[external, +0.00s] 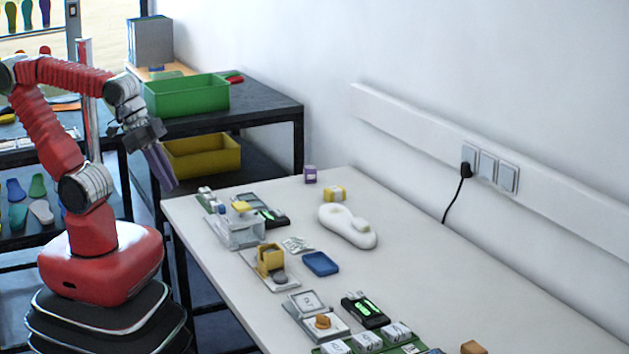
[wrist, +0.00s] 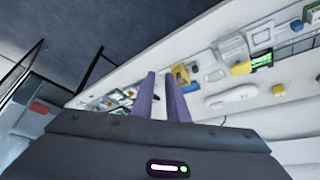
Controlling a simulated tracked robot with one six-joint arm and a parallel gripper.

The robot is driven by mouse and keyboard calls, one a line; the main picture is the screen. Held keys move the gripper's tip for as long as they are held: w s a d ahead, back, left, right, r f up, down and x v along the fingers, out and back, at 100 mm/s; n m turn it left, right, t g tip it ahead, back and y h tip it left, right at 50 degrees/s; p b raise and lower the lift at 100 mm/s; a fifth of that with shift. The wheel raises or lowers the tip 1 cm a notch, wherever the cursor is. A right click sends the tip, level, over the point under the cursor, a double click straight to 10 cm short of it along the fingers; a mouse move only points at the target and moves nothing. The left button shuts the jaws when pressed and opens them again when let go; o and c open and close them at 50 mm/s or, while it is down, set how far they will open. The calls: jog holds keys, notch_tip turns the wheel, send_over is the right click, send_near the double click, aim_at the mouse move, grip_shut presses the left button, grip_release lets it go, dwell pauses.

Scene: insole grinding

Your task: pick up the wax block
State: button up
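I cannot tell for sure which small block is the wax block. A small purple block (external: 310,175) stands at the far end of the white table. A yellow block with a pale band (external: 335,194) lies near it; a yellow block also shows in the wrist view (wrist: 278,90). An orange-brown block (external: 472,348) is at the near edge of the picture. My gripper (external: 168,187) hangs in the air left of the table, well away from all of them. In the wrist view its two purple fingers (wrist: 160,78) stand apart with nothing between them.
The white table (external: 440,285) also holds a white rounded device (external: 347,228), a blue tray (external: 320,264), a clear box (external: 240,232) and a yellow holder (external: 270,259). Green (external: 187,97) and yellow (external: 203,158) bins stand on dark shelves behind. The table's right side is clear.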

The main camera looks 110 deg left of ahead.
jog(key=o, duration=1.1)
jog(key=w+a+f+n+t+y, duration=0.2)
jog(key=w+a+f+n, duration=0.1)
jog(key=w+a, duration=0.85)
jog(key=w+a+f+n+t+y, duration=0.1)
jog(key=w+a+f+n+y, duration=0.1)
jog(key=w+a, duration=0.95)
jog(key=s+a+f+n+y, duration=0.1)
jog(key=a+f, duration=0.3)
jog(key=a, duration=0.5)
jog(key=s+a+f+n+y, duration=0.2)
jog(key=a+f, duration=0.3)
jog(key=a, duration=0.5)
jog(key=s+a+f+n+y, duration=0.1)
jog(key=a+f, duration=0.4)
jog(key=a, duration=0.5)
jog(key=shift+s+f+n+t+y, duration=0.15)
jog(key=shift+s+n+t+y, duration=0.15)
jog(key=shift+s+y, duration=0.65)
jog(key=shift+w, duration=0.2)
